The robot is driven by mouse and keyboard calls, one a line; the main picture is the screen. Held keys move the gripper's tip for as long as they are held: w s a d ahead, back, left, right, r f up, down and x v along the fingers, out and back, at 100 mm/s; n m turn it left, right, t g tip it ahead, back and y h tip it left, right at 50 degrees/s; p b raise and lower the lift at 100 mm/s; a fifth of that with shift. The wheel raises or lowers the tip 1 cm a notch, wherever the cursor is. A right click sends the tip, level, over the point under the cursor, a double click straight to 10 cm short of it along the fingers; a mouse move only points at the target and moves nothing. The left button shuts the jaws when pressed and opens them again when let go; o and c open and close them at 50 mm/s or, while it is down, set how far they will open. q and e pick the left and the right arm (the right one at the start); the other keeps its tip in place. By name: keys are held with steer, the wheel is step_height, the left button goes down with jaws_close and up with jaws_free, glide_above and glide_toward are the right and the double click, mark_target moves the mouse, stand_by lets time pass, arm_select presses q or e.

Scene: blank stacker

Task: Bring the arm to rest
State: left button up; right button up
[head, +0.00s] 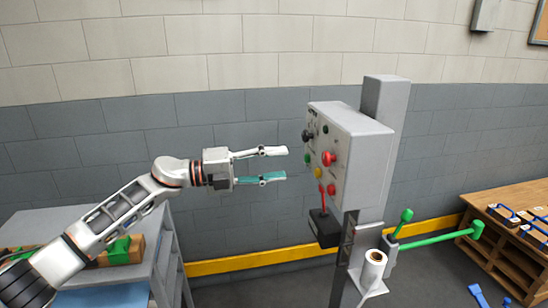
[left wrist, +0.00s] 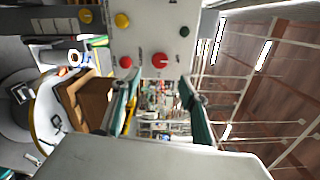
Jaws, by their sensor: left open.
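My left gripper (head: 275,166) is open and empty, held level in the air to the left of a grey control box (head: 365,150). A small gap lies between its fingertips and the box in the head view. The box carries red, green, yellow and black controls on its face. In the left wrist view, the two fingers (left wrist: 160,105) stand apart below the box's panel (left wrist: 150,35). A red button (left wrist: 160,60) and a second red button (left wrist: 126,62) show there. My right gripper is in neither view.
The box hangs on a grey post (head: 388,95). A red-handled lever (head: 322,205) sits below it, with a paper roll (head: 374,265) and green handles (head: 455,235) lower down. A grey cabinet (head: 165,265) stands at left, a wooden table (head: 500,205) at right.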

arm_select(q)
steer(key=s+a+f+n+t+y, duration=0.3)
steer(key=s+f+n+t, duration=0.1)
steer(key=f+n, duration=0.5)
steer(key=s+a+f+n+t+y, duration=0.25)
steer(key=s+f+n+t, duration=0.2)
steer(key=f+n, duration=0.4)
steer(key=s+a+f+n+t+y, duration=0.35)
steer(key=f+n, duration=0.25)
steer(key=f, duration=0.5)
steer(key=s+a+f+n+g+y, duration=0.2)
steer(key=s+a+f, duration=0.4)
steer(key=s+f, duration=0.3)
steer(key=s+a+f+n+g+y, duration=0.2)
steer(key=s+a+f+n+y, duration=0.2)
steer(key=s+f, duration=0.6)
steer(key=s+a+n, duration=0.2)
steer(key=s+a, duration=0.1)
steer(key=shift+s+a+f+g, duration=0.15)
steer(key=shift+g, duration=0.15)
